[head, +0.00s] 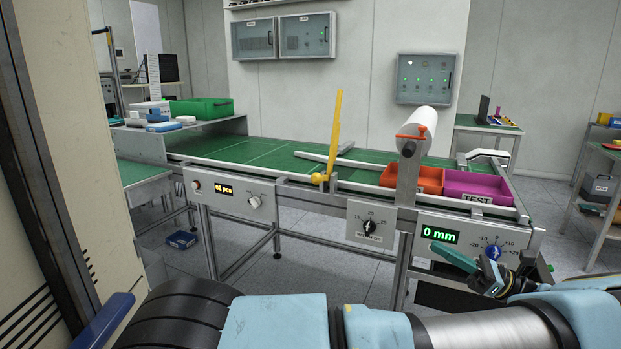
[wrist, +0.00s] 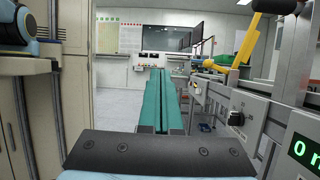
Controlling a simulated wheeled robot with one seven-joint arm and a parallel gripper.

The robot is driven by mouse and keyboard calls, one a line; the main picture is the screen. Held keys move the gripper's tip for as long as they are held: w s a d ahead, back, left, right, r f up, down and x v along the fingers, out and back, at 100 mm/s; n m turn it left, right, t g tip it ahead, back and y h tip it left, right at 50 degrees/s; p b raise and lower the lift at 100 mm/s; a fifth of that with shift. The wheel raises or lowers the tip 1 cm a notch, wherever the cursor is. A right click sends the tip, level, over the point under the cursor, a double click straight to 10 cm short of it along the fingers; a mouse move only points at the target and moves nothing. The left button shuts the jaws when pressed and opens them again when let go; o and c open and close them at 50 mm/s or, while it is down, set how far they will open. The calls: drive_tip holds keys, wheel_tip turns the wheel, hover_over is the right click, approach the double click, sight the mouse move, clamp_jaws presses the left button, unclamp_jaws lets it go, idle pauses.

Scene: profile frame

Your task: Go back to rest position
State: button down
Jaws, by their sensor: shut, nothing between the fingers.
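My gripper (head: 440,250) is at the lower right of the head view, in front of the conveyor's control panel with the green "0 mm" display (head: 440,235). Its teal fingers point left along the front of the bench. In the wrist view my gripper (wrist: 162,82) shows its two long teal fingers side by side, closed together with nothing held. The fingers appear clear of the panel on the right of the wrist view. My light-blue arm crosses the bottom of the head view.
The green conveyor (head: 250,152) carries a raised yellow lever (head: 336,130), an orange bin (head: 430,180) and a magenta bin (head: 475,186). A white roller (head: 425,122) stands above it. A beige cabinet (head: 70,130) is close on the left. Open floor lies ahead of the fingers.

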drive_tip(key=w+a+f+n+g+h+b, duration=0.3)
drive_tip(key=w+a+f+g+h+b, duration=0.25)
drive_tip(key=a, duration=0.55)
drive_tip(key=w+a+f+n+g+h+b, duration=0.2)
drive_tip(key=a+f+g+b, duration=0.3)
drive_tip(key=a+f, duration=0.55)
drive_tip(key=s+a+f+n+t+h+b, duration=0.4)
drive_tip(key=s+a+f+n+h+b, duration=1.05)
drive_tip(key=b, duration=0.65)
wheel_tip(320, 180, up, 35)
drive_tip(key=w+d+n+p, duration=0.1)
drive_tip(key=w+p, duration=0.1)
drive_tip(key=p, duration=3.2)
drive_tip(key=shift+w+r+n+y, duration=0.2)
drive_tip(key=shift+w+n+y, duration=0.15)
drive_tip(key=shift+w+y, duration=0.05)
